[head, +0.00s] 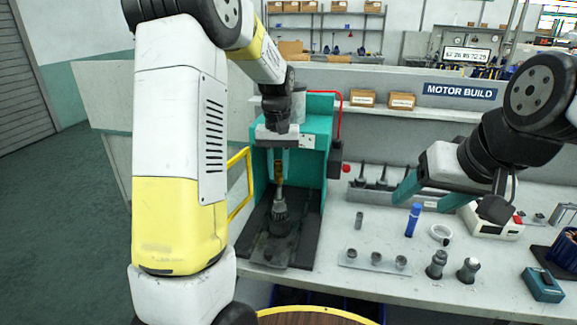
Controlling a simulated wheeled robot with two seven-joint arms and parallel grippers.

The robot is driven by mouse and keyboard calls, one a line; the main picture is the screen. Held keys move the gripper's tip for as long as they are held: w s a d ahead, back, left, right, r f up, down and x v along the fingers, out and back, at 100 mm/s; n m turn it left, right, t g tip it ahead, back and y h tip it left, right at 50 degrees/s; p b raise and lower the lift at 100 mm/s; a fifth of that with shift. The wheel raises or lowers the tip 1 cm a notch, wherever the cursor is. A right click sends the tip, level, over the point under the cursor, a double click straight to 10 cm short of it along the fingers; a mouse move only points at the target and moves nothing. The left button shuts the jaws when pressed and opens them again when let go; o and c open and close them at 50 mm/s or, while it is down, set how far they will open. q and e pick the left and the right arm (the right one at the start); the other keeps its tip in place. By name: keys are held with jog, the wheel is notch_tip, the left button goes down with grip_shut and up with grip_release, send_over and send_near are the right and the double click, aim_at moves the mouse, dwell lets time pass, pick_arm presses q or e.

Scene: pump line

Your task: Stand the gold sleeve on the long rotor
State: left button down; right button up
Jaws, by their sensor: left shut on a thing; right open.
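The gold sleeve (278,171) is a small brownish-gold upright piece, partly hidden between the fingers of my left gripper (279,160). My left gripper points down inside the teal press frame and is shut on the sleeve. The long rotor (279,213) stands upright in the press, with a dark toothed lower part and a pale thin shaft rising under the sleeve. The sleeve is in line with the shaft in this view; I cannot tell whether it is around the shaft or just above it. My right gripper (428,195) is open and empty, over the bench at right.
The teal press (317,150) surrounds my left gripper, with a yellow guard rail (239,185) at its left. A rack of dark rotors (382,178) stands behind. A blue cylinder (413,220), a white ring (440,234) and a small-parts tray (376,259) occupy the bench.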

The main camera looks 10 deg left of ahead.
aim_at(279, 186)
pick_arm(q)
jog(key=shift+f, duration=0.75)
dwell(1.0)
jog(key=shift+f, duration=2.1)
jog(key=c, duration=1.1)
grip_release()
jog(key=shift+c, duration=0.2)
jog(key=shift+o, duration=1.2)
